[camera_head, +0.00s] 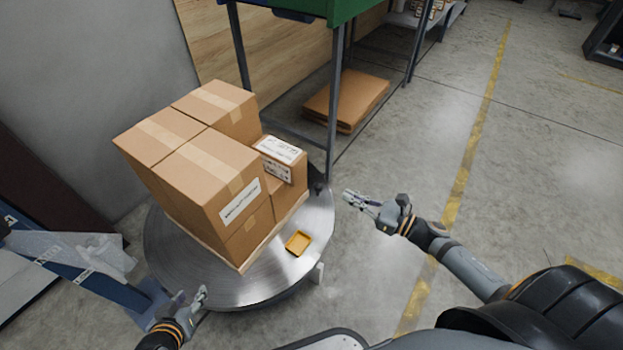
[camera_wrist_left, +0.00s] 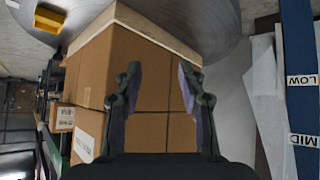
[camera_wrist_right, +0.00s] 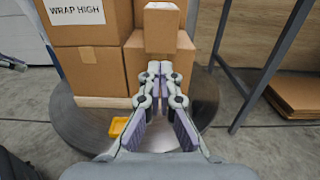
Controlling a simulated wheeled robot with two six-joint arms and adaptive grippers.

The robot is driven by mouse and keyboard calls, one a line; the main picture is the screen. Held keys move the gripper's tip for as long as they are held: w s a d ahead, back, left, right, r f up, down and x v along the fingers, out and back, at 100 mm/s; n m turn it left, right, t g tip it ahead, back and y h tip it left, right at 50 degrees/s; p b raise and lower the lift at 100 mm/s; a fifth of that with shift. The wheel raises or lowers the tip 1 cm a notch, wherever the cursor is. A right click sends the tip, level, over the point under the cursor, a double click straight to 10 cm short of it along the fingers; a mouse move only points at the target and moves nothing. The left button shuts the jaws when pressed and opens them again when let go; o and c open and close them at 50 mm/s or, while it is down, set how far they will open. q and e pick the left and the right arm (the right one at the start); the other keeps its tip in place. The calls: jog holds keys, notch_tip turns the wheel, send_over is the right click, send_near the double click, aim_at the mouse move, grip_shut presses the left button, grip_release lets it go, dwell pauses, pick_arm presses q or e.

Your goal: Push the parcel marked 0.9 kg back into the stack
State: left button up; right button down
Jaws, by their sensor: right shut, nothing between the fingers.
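A stack of brown cartons (camera_head: 215,170) stands on a wooden pallet on a round metal turntable (camera_head: 185,275). A smaller parcel (camera_head: 281,150) with white labels sits at its right side, on another carton; its marking is too small to read. In the right wrist view the small parcel (camera_wrist_right: 161,28) stands out from the stack, ahead of my fingers. My right gripper (camera_head: 350,197) is shut and empty, to the right of the parcel and apart from it. My left gripper (camera_head: 196,297) is open and empty at the turntable's near left edge, facing the large cartons (camera_wrist_left: 150,80).
A yellow tray (camera_head: 298,243) lies on the turntable in front of the stack. A green-topped metal rack (camera_head: 337,100) stands behind, with flat cardboard (camera_head: 348,98) on the floor. A blue post (camera_head: 85,280) stands at the left.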

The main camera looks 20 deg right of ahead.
jog(key=b+x, duration=0.1)
jog(key=x, duration=0.1)
jog(key=b, duration=0.1)
send_near(301, 171)
jog(key=x, duration=0.6)
jog(key=shift+a, duration=0.1)
pick_arm(q)
jog(key=w+r+t, duration=0.4)
jog(key=r+t, duration=0.1)
jog(key=r, duration=0.5)
jog(key=w+a+r+t, duration=0.1)
jog(key=w+r+t, duration=0.4)
jog(key=r, duration=0.6)
jog(key=shift+w, duration=0.3)
pick_arm(e)
jog(key=shift+w+a, duration=0.25)
jog(key=shift+w, duration=0.05)
